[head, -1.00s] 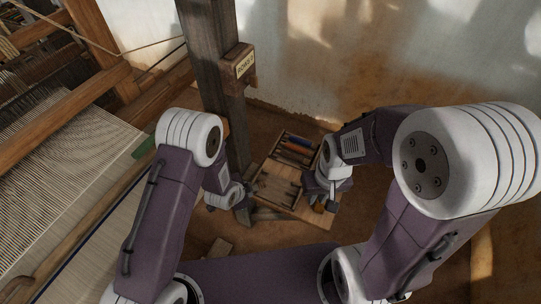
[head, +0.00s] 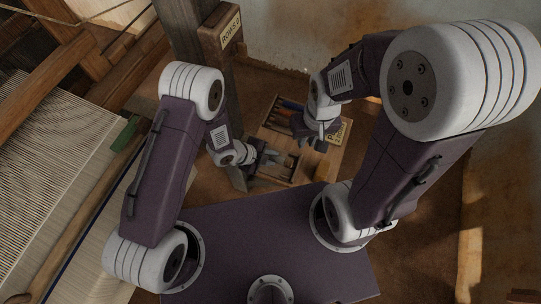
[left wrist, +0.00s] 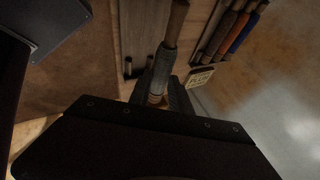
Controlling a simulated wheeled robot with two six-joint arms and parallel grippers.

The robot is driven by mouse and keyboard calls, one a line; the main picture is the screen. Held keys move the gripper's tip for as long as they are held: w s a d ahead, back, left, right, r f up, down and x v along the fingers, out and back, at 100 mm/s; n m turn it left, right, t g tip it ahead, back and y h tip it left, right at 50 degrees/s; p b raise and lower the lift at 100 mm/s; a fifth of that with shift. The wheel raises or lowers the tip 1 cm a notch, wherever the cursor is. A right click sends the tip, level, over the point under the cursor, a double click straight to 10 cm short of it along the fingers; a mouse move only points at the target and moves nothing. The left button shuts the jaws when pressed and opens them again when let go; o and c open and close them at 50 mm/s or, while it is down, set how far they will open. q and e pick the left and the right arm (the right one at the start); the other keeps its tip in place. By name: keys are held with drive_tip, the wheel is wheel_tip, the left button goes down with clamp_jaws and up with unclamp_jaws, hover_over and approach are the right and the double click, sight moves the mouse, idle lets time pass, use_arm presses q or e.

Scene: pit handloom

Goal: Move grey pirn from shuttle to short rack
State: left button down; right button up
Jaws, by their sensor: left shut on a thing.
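My left gripper (left wrist: 163,88) is shut on a slim pirn (left wrist: 175,28), taken as the grey one; brownish wood shows above the fingers and a pale end between them. In the head view the left gripper (head: 270,157) is over the front part of a wooden tray (head: 270,137). In the left wrist view two short dark pegs (left wrist: 139,67) stand beside the held pirn. My right gripper (head: 321,131) hangs over the tray's right side; its jaws are too small to read. I cannot make out the shuttle.
Several pirns, including a blue one (left wrist: 241,32), lie in a row at the tray's back. A small lettered plate (left wrist: 201,78) is close by. A wooden post with a sign (head: 229,30) stands behind left. The loom's warp (head: 45,150) fills the left side.

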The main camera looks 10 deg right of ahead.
use_arm(q)
wheel_tip(320, 180, down, 6)
drive_tip(key=b, duration=0.4)
drive_tip(key=shift+r, duration=0.1)
drive_tip(key=shift+f+b, duration=0.5)
drive_tip(key=shift+b, duration=0.1)
drive_tip(key=shift+r, duration=0.1)
drive_tip(key=c, duration=1.1)
unclamp_jaws()
drive_tip(key=o, duration=0.3)
